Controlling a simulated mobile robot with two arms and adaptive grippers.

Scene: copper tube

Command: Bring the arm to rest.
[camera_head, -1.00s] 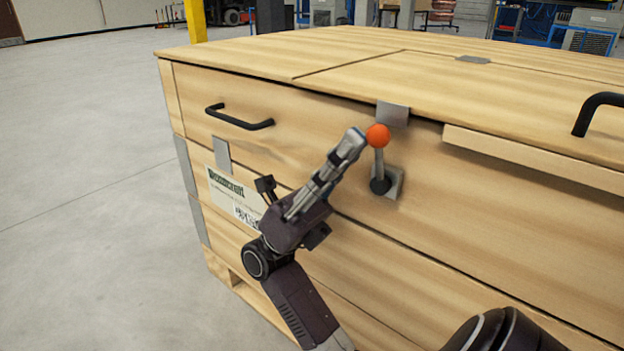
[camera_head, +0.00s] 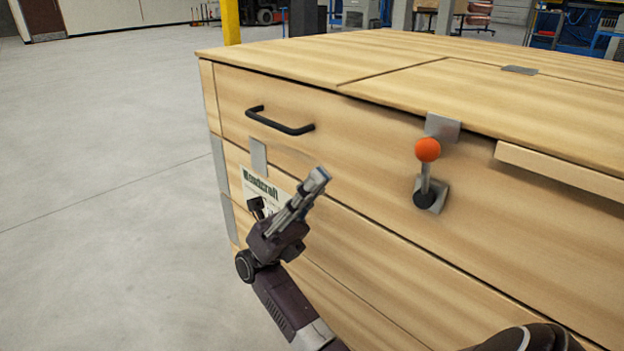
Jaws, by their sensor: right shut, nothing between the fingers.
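My right gripper (camera_head: 318,178) is in front of the side of a large wooden crate (camera_head: 365,145), fingers together and pointing up to the right. Nothing shows between the fingers. A lever with an orange ball knob (camera_head: 428,149) is mounted on the crate side, to the right of the gripper and apart from it. The lever stands upright on a small metal plate. My left gripper is not in view.
A black handle (camera_head: 281,121) is fixed on the crate above the gripper. A printed label (camera_head: 262,187) is partly hidden behind the gripper. A wooden strip (camera_head: 560,171) sticks out at the right. Open grey floor (camera_head: 100,200) lies at the left.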

